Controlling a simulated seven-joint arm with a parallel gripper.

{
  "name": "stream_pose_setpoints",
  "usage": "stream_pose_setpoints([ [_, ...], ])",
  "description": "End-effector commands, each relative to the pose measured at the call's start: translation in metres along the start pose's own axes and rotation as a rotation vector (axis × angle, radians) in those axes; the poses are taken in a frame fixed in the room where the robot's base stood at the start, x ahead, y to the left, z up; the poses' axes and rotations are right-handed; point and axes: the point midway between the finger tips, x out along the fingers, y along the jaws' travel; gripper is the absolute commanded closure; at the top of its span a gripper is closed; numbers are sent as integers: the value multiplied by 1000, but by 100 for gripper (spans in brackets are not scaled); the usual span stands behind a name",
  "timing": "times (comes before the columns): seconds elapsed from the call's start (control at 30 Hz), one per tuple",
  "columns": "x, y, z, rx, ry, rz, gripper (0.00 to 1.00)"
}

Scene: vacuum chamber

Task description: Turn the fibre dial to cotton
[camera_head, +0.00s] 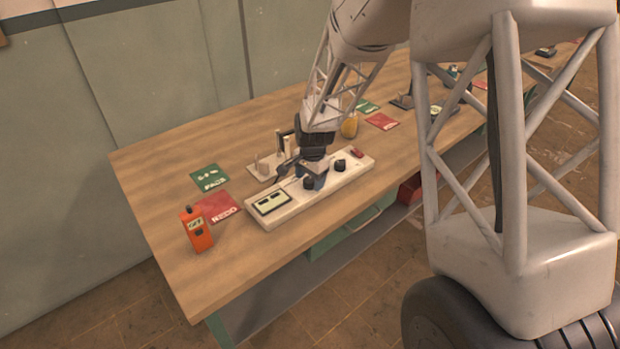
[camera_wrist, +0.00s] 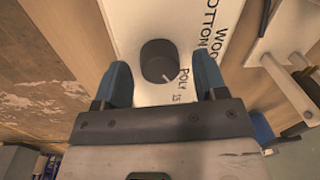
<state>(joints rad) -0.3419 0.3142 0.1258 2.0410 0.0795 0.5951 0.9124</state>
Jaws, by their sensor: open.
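The fibre dial is a dark round knob (camera_wrist: 158,58) on a white panel (camera_wrist: 126,30), seen in the wrist view. Labels beside it read WOOL, COTTON and POLY, partly cut off. The white pointer mark on the knob's face points toward POLY. My gripper (camera_wrist: 161,66) is open, with one blue finger on each side of the knob. I cannot tell whether the fingers touch it. In the head view my gripper (camera_head: 316,174) is over the white instrument box (camera_head: 326,199), and it partly hides the knob there.
The box also carries a display (camera_head: 272,203), another dark knob (camera_head: 340,165) and a red part (camera_head: 357,153). A stand with pegs (camera_head: 266,168) is close behind. An orange handheld device (camera_head: 197,230), a green card (camera_head: 210,178) and a red card (camera_head: 216,207) lie to the left.

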Motion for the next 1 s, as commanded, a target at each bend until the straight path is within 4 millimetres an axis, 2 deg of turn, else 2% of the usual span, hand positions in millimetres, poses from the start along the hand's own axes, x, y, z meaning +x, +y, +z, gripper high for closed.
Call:
stream_pose_setpoints([
  [0.33,2,0,0,0,0,0,34],
  [0.6,2,0,0,0,0,0,76],
  [0.67,2,0,0,0,0,0,84],
  [1.0,1,0,0,-34,-3,0,84],
])
